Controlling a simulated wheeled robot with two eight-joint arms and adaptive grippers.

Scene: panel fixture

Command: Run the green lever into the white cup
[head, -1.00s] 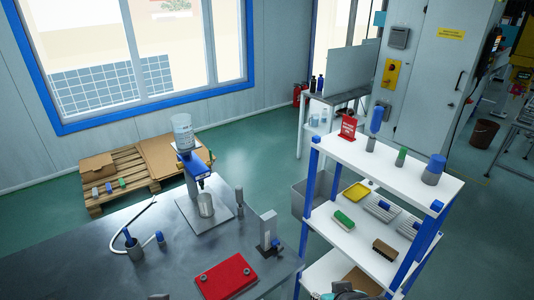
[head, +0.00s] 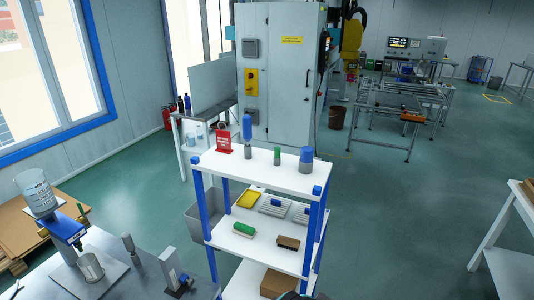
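A blue dispenser (head: 66,230) with a clear bottle (head: 38,197) on top stands on the table at the lower left. A small green part (head: 81,210), which may be the green lever, shows at its right side. A grey, metallic-looking cup (head: 90,267) stands below the dispenser on a plate. I see no clearly white cup. Neither of my grippers can be made out. A dark shape cut off at the bottom edge is too little shown to identify.
A white shelf unit (head: 262,172) with blue posts stands right of the table. It holds a red sign (head: 223,141), bottles, a yellow tray (head: 248,200) and brushes. A grey clamp-like fixture (head: 172,270) stands at the table's right. Open green floor lies at the right.

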